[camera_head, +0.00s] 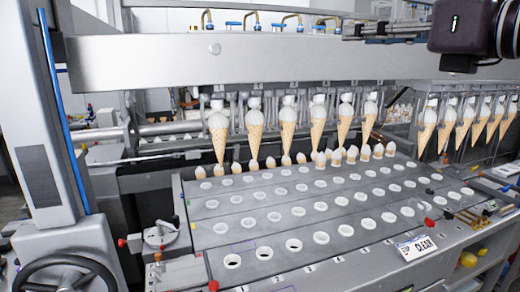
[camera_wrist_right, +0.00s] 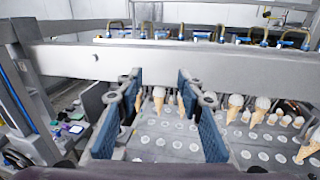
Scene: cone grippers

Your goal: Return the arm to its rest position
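My right gripper (camera_head: 352,30) is at the upper right of the head view, above the front of the machine, with its dark wrist at the right edge. In the right wrist view its two blue-padded fingers (camera_wrist_right: 160,95) stand well apart with nothing held between them; cones show only in the distance behind. Several ice cream cones (camera_head: 288,130) hang tip down in a row below the machine's beam, clear of the gripper. My left gripper is in neither view.
A wide metal beam (camera_head: 290,58) crosses the machine. Below it is a plate with rows of round holes (camera_head: 320,238), some small cones standing at its back. A handwheel (camera_head: 70,275) is at lower left, and a "CLEAN" sign (camera_head: 416,248) at the front right.

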